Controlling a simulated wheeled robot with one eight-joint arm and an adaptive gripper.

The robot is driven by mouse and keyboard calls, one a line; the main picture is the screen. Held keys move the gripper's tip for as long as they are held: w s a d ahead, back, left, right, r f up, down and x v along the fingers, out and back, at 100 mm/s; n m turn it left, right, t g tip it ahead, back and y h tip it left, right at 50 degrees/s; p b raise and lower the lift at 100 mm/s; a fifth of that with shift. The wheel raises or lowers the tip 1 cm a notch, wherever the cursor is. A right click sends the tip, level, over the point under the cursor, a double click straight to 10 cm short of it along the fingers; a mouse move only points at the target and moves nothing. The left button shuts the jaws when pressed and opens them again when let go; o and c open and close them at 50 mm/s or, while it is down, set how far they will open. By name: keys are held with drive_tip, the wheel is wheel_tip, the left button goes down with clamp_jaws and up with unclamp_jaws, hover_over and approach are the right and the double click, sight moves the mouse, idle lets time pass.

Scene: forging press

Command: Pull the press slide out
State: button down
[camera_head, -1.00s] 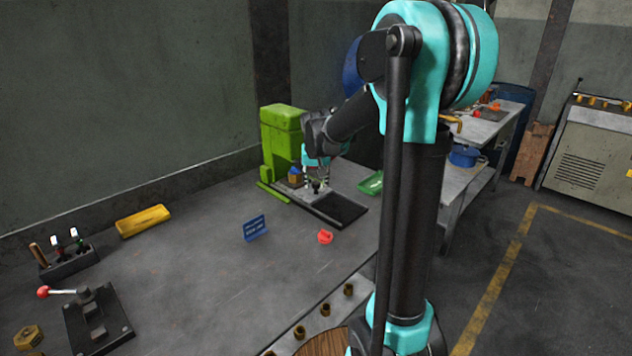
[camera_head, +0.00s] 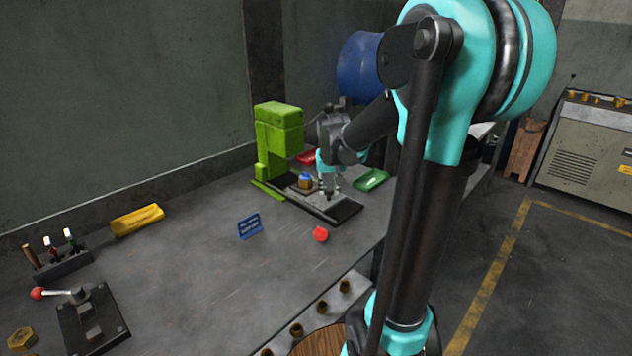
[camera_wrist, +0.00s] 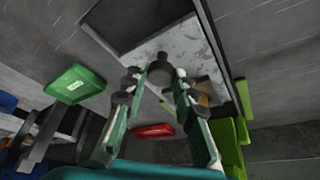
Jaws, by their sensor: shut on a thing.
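The green press (camera_head: 279,140) stands on the bench against the wall. Its pale metal slide (camera_head: 313,198) lies on a dark base (camera_head: 347,209) in front of it. A brass piece with a blue top (camera_head: 306,181) rides on the slide, clear of the press body. My gripper (camera_head: 330,191) points down at the slide's outer part, shut on its dark round knob. In the wrist view the knob (camera_wrist: 160,72) sits between the fingertips, and the pale slide plate (camera_wrist: 188,42) is behind it. A bare stretch of dark base shows beyond the slide's outer end.
A green tray (camera_head: 372,180) and a red tray (camera_head: 306,157) lie close to my gripper. The bench middle is mostly clear.

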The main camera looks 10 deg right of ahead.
drive_tip(key=s+d, duration=0.1)
drive_tip(key=s, duration=0.1)
drive_tip(key=s+d, duration=0.1)
drive_tip(key=shift+s+d, duration=0.35)
drive_tip(key=shift+d, duration=0.05)
drive_tip(key=c, duration=1.2)
unclamp_jaws()
drive_tip(key=v, duration=1.2)
drive_tip(key=shift+a, duration=0.1)
